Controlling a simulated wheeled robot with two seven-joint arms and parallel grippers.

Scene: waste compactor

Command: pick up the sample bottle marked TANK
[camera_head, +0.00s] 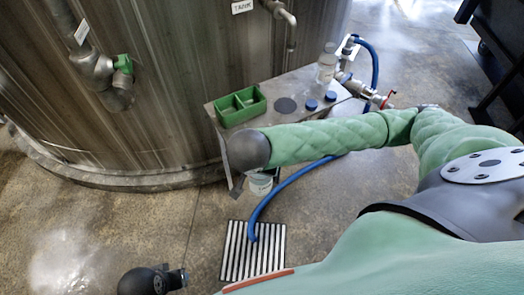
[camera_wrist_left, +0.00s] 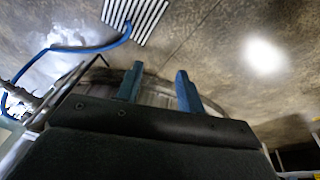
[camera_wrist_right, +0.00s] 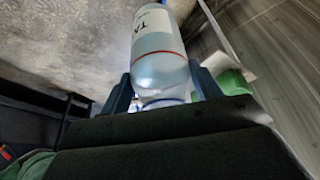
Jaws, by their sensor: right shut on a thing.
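The bottle (camera_wrist_right: 160,72) in the right wrist view is clear and pale blue, with a white label of which the letters "TA" show; the rest is out of sight. My right gripper (camera_wrist_right: 163,90) is shut on it, with a finger on each side near its neck. In the head view the held bottle (camera_head: 261,184) hangs beside the table's near edge, mostly hidden by my right arm. A second clear bottle (camera_head: 327,64) stands at the table's far end. My left gripper (camera_wrist_left: 158,88) is open and empty, low over the floor.
The metal table (camera_head: 225,133) carries a green divided tray (camera_head: 240,106), a dark disc (camera_head: 286,105) and two blue caps (camera_head: 311,105). A large tank (camera_head: 190,70) stands behind. A blue hose (camera_head: 285,188) runs down to a floor grate (camera_head: 240,262).

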